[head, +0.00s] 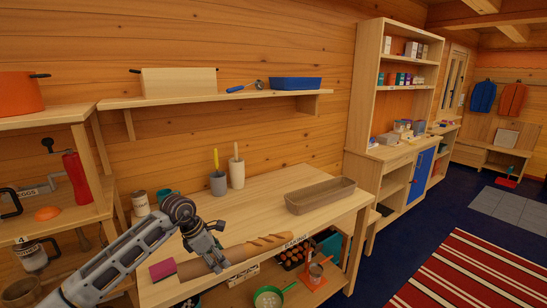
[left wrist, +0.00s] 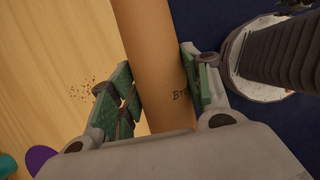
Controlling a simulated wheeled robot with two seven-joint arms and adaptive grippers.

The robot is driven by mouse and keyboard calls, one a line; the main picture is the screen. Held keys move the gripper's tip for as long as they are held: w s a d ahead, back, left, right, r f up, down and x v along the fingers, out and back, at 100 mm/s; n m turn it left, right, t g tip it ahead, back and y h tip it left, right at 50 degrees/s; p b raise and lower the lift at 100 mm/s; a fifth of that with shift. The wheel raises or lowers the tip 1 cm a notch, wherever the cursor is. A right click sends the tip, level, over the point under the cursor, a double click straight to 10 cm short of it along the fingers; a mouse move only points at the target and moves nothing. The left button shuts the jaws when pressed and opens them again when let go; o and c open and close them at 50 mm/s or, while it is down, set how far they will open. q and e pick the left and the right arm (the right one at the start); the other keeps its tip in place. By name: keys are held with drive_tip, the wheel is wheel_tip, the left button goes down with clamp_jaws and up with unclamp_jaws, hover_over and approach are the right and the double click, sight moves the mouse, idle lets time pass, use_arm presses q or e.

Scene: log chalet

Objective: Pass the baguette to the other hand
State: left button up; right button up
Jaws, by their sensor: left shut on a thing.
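The baguette (head: 262,246) is long and golden brown with scored crust at its right end, and its left part is in a plain brown paper sleeve. My left gripper (head: 207,256) is shut on the sleeve, towards the left end. In the left wrist view the sleeve (left wrist: 158,60), with part of a printed word, passes between the green-padded fingers of the left gripper (left wrist: 158,92). The baguette lies along the front edge of the wooden table (head: 265,193); whether it touches the top I cannot tell. My right gripper is not in view.
A long tan basket (head: 320,196) stands at the table's right end. A pink-topped block (head: 163,270) is close to the baguette's left end. Two holders with tools (head: 237,174) stand at the back. A lower shelf holds a green colander (head: 268,297). The middle tabletop is clear.

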sight(213, 274)
use_arm(q)
drive_tip(key=shift+a+f+m+g, duration=0.15)
drive_tip(key=shift+m+g, duration=0.25)
drive_tip(key=shift+m, duration=0.7)
drive_tip(key=m, duration=0.1)
drive_tip(key=m+g, duration=0.1)
drive_tip(key=m, duration=0.1)
drive_tip(key=shift+s+h, duration=0.3)
drive_tip(key=shift+s, duration=0.1)
drive_tip(key=m, duration=0.1)
drive_tip(key=s+m+g, duration=0.1)
drive_tip(key=m, duration=0.1)
drive_tip(key=m+g, duration=0.1)
drive_tip(key=shift+s+a+f+m, duration=0.2)
drive_tip(key=shift+a+f+m, duration=0.1)
drive_tip(key=shift+f+m, duration=0.1)
drive_tip(key=shift+s+f+m+g+y, duration=0.2)
drive_tip(key=shift+s+m, duration=0.05)
drive_tip(key=shift+m, duration=0.35)
drive_tip(key=shift+s+f+m+g+y, duration=0.15)
drive_tip(key=shift+s+m+g+y, duration=0.1)
drive_tip(key=shift+m, duration=0.35)
drive_tip(key=s+a+f+m+g+y, duration=0.2)
drive_tip(key=s+a+f+m+y, duration=0.1)
drive_tip(key=s+f+m, duration=0.6)
drive_tip(key=shift+s+a+f+m+y, duration=0.15)
drive_tip(key=shift+m+y, duration=0.2)
drive_tip(key=shift+m, duration=0.65)
